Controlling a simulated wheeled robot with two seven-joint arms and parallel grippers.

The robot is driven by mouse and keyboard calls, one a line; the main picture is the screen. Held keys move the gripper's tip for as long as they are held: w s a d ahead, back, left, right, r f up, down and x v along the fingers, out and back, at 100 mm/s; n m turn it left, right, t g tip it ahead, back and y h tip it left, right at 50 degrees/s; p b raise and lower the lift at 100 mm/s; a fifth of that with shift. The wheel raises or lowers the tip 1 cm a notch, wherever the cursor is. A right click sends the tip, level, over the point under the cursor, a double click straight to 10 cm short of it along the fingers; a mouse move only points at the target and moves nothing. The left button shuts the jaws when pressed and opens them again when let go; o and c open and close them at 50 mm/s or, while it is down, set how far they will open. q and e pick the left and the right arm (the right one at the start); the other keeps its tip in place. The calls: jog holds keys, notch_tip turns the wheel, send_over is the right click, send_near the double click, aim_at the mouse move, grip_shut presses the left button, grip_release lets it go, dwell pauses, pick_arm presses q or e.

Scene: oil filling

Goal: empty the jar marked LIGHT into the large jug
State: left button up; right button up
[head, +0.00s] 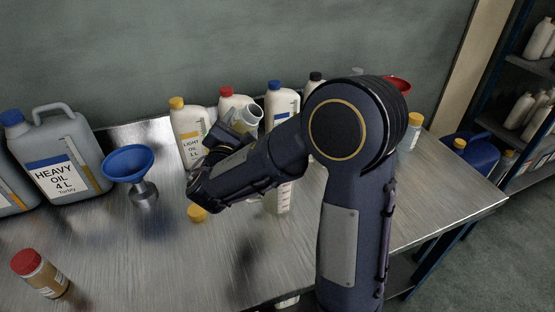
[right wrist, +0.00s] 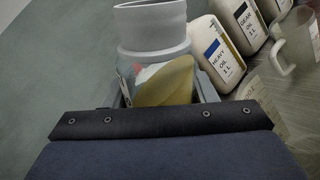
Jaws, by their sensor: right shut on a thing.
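My right gripper (right wrist: 160,92) is shut on a jar (right wrist: 152,30) with a pale grey neck. It holds the jar above the table. Yellow oil (right wrist: 168,82) shows inside. In the head view the open jar (head: 247,116) leans to the right, behind my right arm. I cannot read its label. A clear jug with red scale marks (head: 283,197) stands on the table, mostly hidden by that arm. In the right wrist view a clear jug with a handle (right wrist: 302,40) is at the right edge. I cannot tell which is the large jug. My left gripper is out of view.
Several oil bottles stand along the wall, including LIGHT OIL (head: 187,135). A HEAVY OIL can (head: 62,165) and a blue funnel (head: 128,162) are at left. A red-capped jar (head: 40,275) and a yellow cap (head: 197,213) are nearer.

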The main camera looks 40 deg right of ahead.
jog(key=shift+f+m+b, duration=0.3)
jog(key=shift+m, duration=0.1)
jog(key=shift+r, duration=0.1)
jog(key=shift+m, duration=0.3)
jog(key=shift+b, duration=0.4)
jog(key=shift+w+a+r+m, duration=0.2)
jog(key=shift+r+m, duration=0.25)
jog(key=shift+m, duration=0.65)
jog(key=shift+w+f+m+h+b, duration=0.15)
jog(key=shift+f+m+b, duration=0.1)
jog(key=shift+m+b, duration=0.65)
jog(key=shift+f+m+h+b, duration=0.2)
jog(key=shift+m+b, duration=0.55)
jog(key=shift+m, duration=0.25)
jog(key=shift+s+d+r+m, duration=0.4)
jog(key=shift+s+r+m, duration=0.2)
jog(key=shift+m, duration=0.3)
jog(key=shift+s+d+f+m+g+b, duration=0.1)
jog(key=shift+f+m+g+b, duration=0.15)
jog(key=shift+m+b, duration=1.2)
jog(key=shift+s+d+f+m+g+b, duration=0.15)
jog(key=shift+f+m+b, duration=0.15)
jog(key=shift+b, duration=2.25)
